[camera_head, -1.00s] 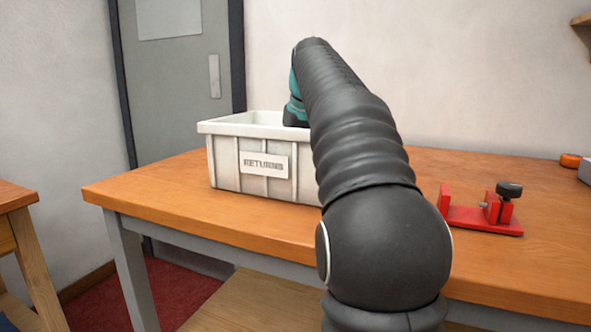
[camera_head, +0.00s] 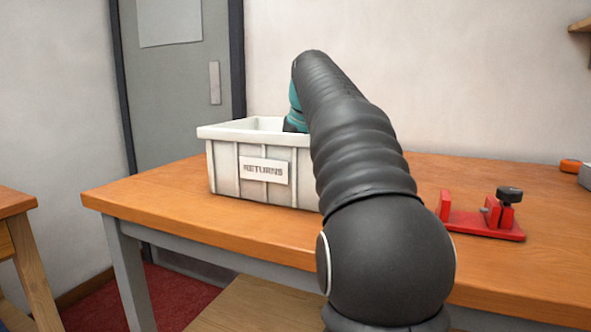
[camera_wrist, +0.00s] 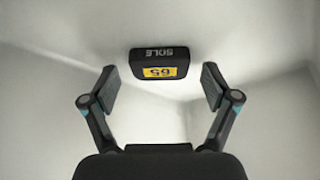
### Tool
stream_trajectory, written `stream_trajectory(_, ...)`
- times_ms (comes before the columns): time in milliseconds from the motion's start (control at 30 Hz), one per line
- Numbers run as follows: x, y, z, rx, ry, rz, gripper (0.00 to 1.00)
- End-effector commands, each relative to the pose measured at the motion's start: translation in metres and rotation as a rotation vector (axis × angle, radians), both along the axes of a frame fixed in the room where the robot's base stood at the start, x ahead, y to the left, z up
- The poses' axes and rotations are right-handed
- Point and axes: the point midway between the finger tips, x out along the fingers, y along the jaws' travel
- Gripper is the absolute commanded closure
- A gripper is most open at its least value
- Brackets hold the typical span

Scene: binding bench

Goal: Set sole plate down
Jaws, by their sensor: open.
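The sole plate (camera_wrist: 159,57) is a dark block marked "SOLE" with a yellow label reading 65. In the wrist view it lies inside a pale, walled space, which looks like the inside of the returns bin. My gripper (camera_wrist: 159,88) is open, with one finger on each side of the plate and gaps showing between plate and fingers. The white returns bin (camera_head: 225,170) stands on the bench in the head view. My arm reaches over it, and its end dips behind the front wall. The plate and fingertips are hidden there.
The wooden bench (camera_head: 165,205) is clear in front of the bin and to its left. A red clamp-like fixture (camera_head: 480,222) with a black knob sits at the right. An orange item (camera_head: 571,166) and a grey item (camera_head: 585,175) lie at the far right edge.

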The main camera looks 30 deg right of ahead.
Motion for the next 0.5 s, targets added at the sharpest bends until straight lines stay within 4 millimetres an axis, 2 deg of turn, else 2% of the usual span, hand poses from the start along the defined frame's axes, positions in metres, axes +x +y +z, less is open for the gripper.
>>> stream_trajectory(167, -0.006, 0.001, 0.021, -0.001, -0.002, 0.0, 0.13)
stream_trajectory(500, -0.032, 0.003, 0.083, -0.001, -0.002, -0.001, 0.13)
